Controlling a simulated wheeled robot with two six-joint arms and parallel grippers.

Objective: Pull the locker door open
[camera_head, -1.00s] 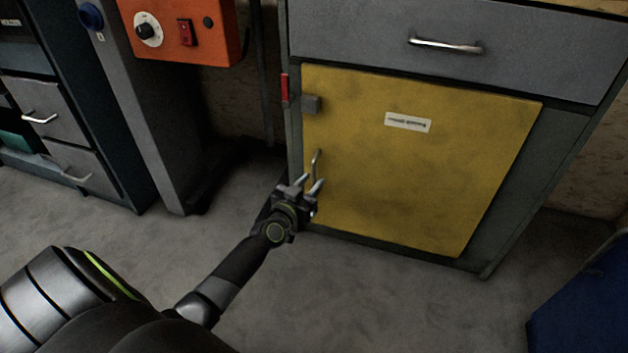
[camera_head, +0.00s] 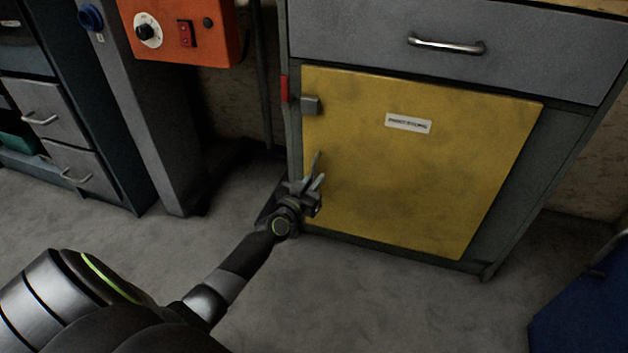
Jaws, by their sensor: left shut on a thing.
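The yellow locker door (camera_head: 420,175) is closed flush in its grey-green cabinet frame and carries a small white label (camera_head: 408,123). Its slim upright metal handle (camera_head: 316,160) is near the door's left edge, with the lower part hidden by my gripper. My left gripper (camera_head: 316,184) is at the handle, low on the left side of the door, with its fingers shut on the handle. My right gripper is out of view.
A grey drawer with a metal handle (camera_head: 446,46) is above the door. A grey post with an orange control box (camera_head: 186,30) stands left of the cabinet. A blue object (camera_head: 585,305) is at lower right. The floor in front is clear.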

